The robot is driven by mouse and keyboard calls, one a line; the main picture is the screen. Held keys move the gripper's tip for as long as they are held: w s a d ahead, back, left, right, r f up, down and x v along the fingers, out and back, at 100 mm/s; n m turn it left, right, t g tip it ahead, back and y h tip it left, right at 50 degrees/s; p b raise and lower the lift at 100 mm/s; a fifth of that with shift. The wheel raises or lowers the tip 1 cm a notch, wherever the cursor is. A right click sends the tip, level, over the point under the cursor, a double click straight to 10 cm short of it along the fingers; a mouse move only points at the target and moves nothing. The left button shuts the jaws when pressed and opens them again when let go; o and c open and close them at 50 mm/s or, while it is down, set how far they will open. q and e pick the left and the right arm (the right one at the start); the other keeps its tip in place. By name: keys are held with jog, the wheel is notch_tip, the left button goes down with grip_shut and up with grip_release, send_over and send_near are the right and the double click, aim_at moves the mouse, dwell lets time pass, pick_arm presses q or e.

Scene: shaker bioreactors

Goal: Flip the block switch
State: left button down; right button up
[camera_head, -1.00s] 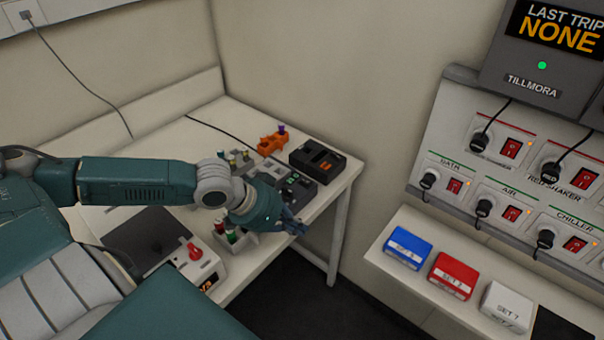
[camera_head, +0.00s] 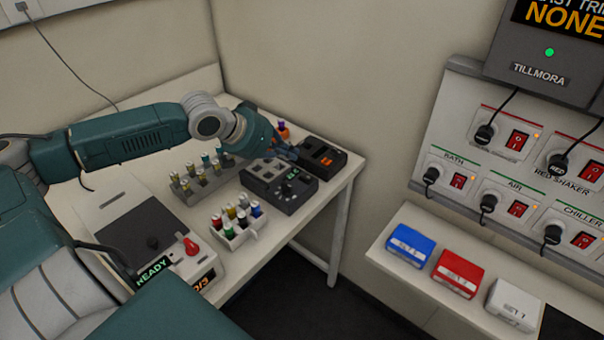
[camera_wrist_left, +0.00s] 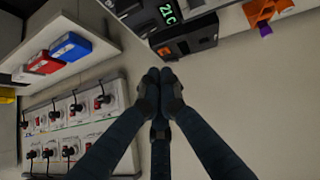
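A dark block unit (camera_head: 266,186) with several wells and a small display stands on the white table; its green display reads about 21 C in the left wrist view (camera_wrist_left: 167,13). I cannot make out which part is its switch. A second black box (camera_head: 326,150) with an orange-lit part stands behind it to the right; the orange part also shows in the left wrist view (camera_wrist_left: 163,50). My left gripper (camera_head: 287,151) is between the two units at their far side, its fingertips (camera_wrist_left: 160,78) drawn together and empty. Contact cannot be told. My right gripper is out of view.
A grey rack (camera_head: 185,187) and a white rack (camera_head: 238,240) of coloured vials stand left of the block. The wall panel (camera_head: 459,125) carries labelled red switches and plugs. Blue, red and white boxes lie on the shelf.

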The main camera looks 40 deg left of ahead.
aim_at(306, 177)
pick_arm(q)
jog(key=p+x, duration=0.1)
jog(key=x, duration=0.4)
jog(key=shift+d+p, duration=0.2)
jog(key=shift+p, duration=0.2)
notch_tip(306, 177, down, 3)
jog(key=shift+d+r+p, duration=0.15)
jog(key=shift+r+p, duration=0.1)
jog(key=shift+p, duration=0.15)
jog(key=shift+s+d+f, duration=0.1)
jog(key=shift+s+f, duration=0.05)
jog(key=shift+f, duration=0.4)
